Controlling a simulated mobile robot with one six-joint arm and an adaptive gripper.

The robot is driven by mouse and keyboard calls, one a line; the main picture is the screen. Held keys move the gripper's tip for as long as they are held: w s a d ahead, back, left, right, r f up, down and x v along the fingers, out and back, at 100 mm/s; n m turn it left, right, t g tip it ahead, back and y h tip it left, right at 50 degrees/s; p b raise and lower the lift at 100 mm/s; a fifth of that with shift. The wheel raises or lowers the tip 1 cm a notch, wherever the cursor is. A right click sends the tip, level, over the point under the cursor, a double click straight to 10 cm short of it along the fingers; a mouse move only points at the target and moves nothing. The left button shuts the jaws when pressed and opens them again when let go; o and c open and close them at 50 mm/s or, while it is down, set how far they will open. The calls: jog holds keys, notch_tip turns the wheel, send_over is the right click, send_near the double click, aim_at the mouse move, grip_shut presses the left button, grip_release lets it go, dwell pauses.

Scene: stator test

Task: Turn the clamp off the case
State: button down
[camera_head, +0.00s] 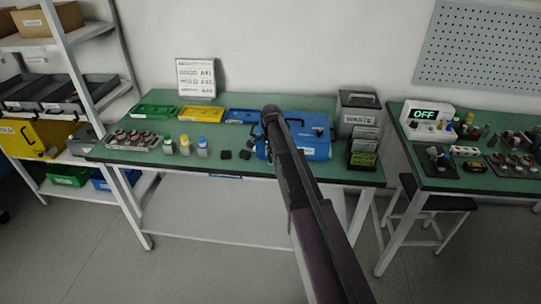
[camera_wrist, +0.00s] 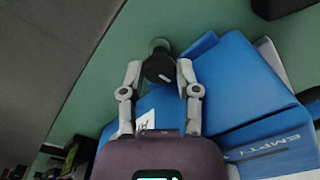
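The blue case (camera_head: 312,149) lies on the green-topped bench, partly covered by my arm in the head view. In the wrist view, the blue case (camera_wrist: 240,85) fills the right side, with a label reading EMPTY. A dark round knob with a white mark, which looks like the clamp (camera_wrist: 158,68), is at the case's edge. My gripper (camera_wrist: 159,73) has one finger on either side of this knob. Whether both fingers press on it is not clear. In the head view my gripper's fingers are hidden behind the arm.
A WASTE bin (camera_head: 358,117) and a dark card rack (camera_head: 363,149) stand right of the case. Green (camera_head: 154,111) and yellow (camera_head: 201,114) trays, small bottles and dark blocks (camera_head: 235,155) are left of it. A second bench holds a device reading OFF (camera_head: 428,121).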

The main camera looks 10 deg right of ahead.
jog(key=shift+n, duration=0.4)
jog(key=n, duration=0.7)
jog(key=shift+n, duration=0.4)
jog(key=n, duration=0.4)
jog(key=shift+n, duration=0.3)
jog(key=n, duration=0.4)
jog(key=shift+n, duration=0.4)
jog(key=shift+c, duration=1.7)
grip_release()
